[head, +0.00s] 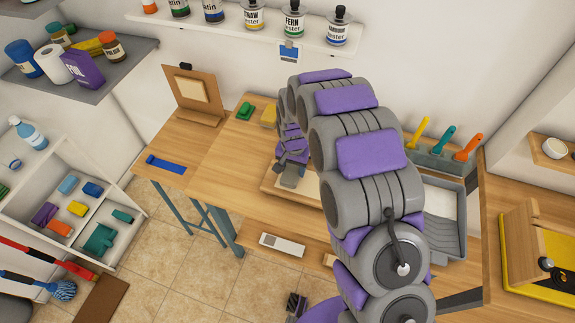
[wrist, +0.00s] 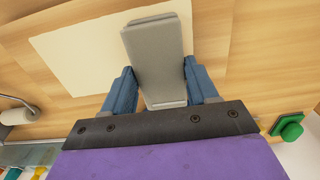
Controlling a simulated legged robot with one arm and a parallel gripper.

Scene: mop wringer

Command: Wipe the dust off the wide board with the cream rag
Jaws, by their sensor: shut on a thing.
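My gripper (head: 291,163) is over the middle of the wooden bench, partly covered by my arm. In the wrist view my gripper (wrist: 160,85) has its blue fingers on both sides of a long grey block (wrist: 155,50) and is shut on it. The block lies over the edge of a flat cream sheet (wrist: 85,50) on the wood; I cannot tell whether they touch. A pale board (head: 272,191) lies under the gripper in the head view, mostly hidden. A cream square (head: 191,89) hangs on a brown upright stand at the back left. I cannot tell which cream piece is the rag. No dust is distinguishable.
A green piece (head: 245,110) and a yellow block (head: 268,116) lie at the bench's back. A blue strip (head: 166,164) lies at the left. A grey tray (head: 446,215) and a rack of coloured tools (head: 440,156) stand at the right. The bench's left part is largely clear.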

